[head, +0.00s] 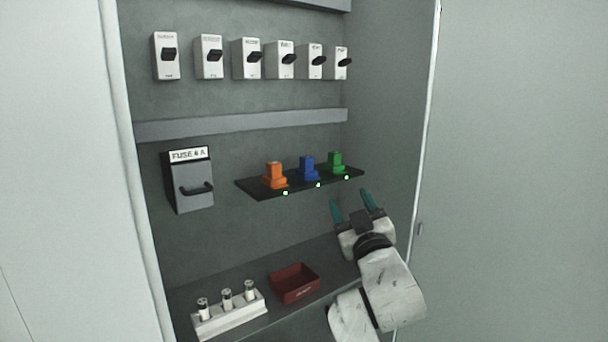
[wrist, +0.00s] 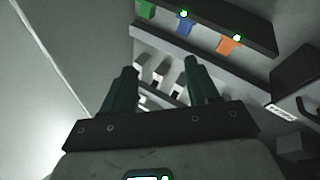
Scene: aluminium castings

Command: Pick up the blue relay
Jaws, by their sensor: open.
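The blue relay (head: 308,170) stands upright on a black shelf (head: 262,194), between an orange relay (head: 274,176) and a green relay (head: 336,163). A small green light shows at the shelf edge in front of it. The blue relay also shows in the wrist view (wrist: 185,26), near the top. My gripper (head: 352,202) is open and empty, below and to the right of the shelf, apart from the relays. In the wrist view its two dark green fingers (wrist: 163,85) are spread with nothing between them.
A fuse box (head: 189,180) with a black handle is left of the shelf. Several breakers (head: 247,58) line the wall above. A dark red tray (head: 295,284) and a white fuse holder (head: 230,316) stand on the lower ledge. The cabinet's right wall is close to my gripper.

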